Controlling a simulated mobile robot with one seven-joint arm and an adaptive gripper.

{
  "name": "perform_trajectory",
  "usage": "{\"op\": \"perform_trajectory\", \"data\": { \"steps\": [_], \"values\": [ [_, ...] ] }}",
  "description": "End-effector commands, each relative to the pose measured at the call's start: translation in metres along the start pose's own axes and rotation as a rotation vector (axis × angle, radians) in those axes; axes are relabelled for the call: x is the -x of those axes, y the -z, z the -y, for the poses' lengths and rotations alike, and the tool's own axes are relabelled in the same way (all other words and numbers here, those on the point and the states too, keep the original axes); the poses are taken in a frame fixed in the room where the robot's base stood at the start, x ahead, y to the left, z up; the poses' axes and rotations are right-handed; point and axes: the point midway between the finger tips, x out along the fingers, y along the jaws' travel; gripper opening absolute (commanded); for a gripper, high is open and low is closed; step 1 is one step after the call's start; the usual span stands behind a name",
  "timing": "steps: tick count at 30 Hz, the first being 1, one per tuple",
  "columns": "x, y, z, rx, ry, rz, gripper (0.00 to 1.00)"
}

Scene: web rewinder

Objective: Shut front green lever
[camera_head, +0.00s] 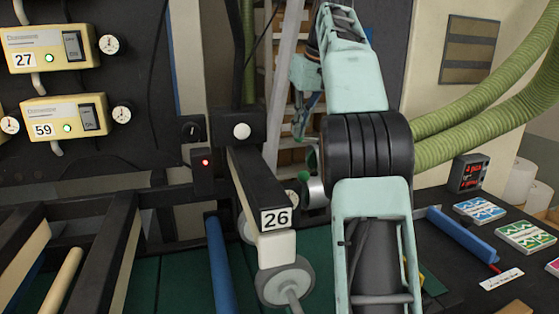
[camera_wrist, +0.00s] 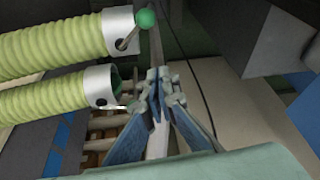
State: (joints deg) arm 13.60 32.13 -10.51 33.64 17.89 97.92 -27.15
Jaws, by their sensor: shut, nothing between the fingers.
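A green ball knob (camera_wrist: 146,18) on a thin metal rod stands on the silver collar (camera_wrist: 119,32) of the upper hose in the wrist view. My gripper (camera_wrist: 160,85) is shut and empty, to the right of the hose collars in the wrist view and apart from the knob. It also shows in the head view (camera_head: 300,128), behind my arm. I cannot tell which lever is the front one.
A second hose (camera_wrist: 45,105) with a silver collar lies below the first in the wrist view. In the head view, the black bar labelled 26 (camera_head: 260,190) stands left of my arm. Green hoses (camera_head: 470,120) run to the right. A dark table (camera_head: 450,270) holds cards and a blue roller.

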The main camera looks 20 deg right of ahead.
Motion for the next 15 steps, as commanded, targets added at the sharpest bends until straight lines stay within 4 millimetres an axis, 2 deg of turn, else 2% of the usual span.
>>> {"op": "perform_trajectory", "data": {
  "steps": [3, 7, 11, 15],
  "values": [
    [0.007, -0.001, -0.004, 0.019, -0.024, -0.004, 0.00],
    [0.000, -0.002, -0.005, 0.023, -0.029, -0.003, 0.00],
    [-0.022, -0.003, -0.005, 0.023, -0.028, -0.001, 0.00],
    [-0.052, -0.003, -0.006, 0.023, -0.026, -0.001, 0.00]
  ]
}}
